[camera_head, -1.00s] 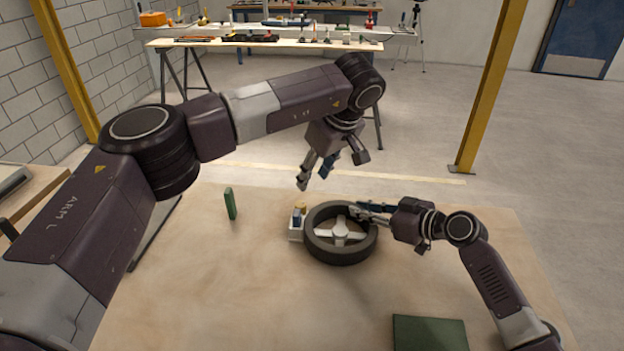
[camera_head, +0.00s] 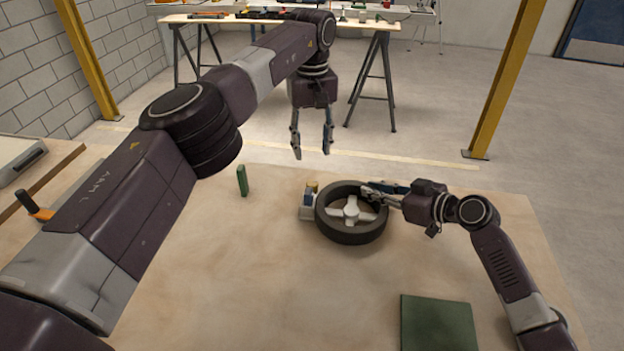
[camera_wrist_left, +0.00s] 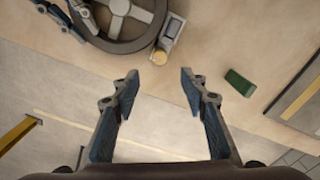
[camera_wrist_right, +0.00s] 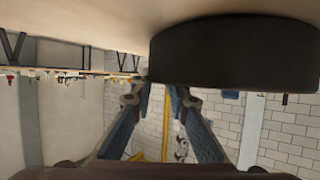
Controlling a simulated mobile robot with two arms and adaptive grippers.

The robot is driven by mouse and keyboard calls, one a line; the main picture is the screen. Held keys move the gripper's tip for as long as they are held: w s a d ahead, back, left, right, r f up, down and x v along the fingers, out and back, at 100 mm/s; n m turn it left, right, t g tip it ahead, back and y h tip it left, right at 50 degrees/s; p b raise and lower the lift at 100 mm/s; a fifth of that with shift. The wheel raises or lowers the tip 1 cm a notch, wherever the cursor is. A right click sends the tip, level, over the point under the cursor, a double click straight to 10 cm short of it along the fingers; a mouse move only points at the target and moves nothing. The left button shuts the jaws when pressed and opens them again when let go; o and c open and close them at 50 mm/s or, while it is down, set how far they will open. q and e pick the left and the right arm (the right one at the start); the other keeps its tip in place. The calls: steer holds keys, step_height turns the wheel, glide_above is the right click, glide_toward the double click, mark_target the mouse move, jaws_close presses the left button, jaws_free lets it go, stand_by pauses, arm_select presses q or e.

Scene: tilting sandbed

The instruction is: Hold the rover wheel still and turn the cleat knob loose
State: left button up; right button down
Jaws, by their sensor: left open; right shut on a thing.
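The rover wheel (camera_head: 346,236) lies flat on the table, a dark tyre with a pale spoked hub (camera_head: 351,211). A small pale and blue block stands at its left edge (camera_head: 307,207), with a yellowish knob (camera_head: 312,187) on its far side; the knob also shows in the left wrist view (camera_wrist_left: 159,56). My right gripper (camera_head: 371,193) is shut on the wheel's far right rim; the tyre (camera_wrist_right: 235,55) fills the top of the right wrist view. My left gripper (camera_head: 312,150) is open and empty, pointing down beyond the knob, clear of it.
A green upright block (camera_head: 242,181) stands left of the wheel. A dark green mat (camera_head: 438,325) lies at the front right. An orange-handled tool (camera_head: 35,207) and a grey case (camera_head: 18,162) lie at the far left. The table's middle front is bare.

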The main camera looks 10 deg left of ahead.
mark_target(312, 182)
arm_select(q)
step_height(312, 182, down, 11)
steer(key=shift+r, duration=0.1)
steer(key=shift+c, duration=0.4)
jaws_close()
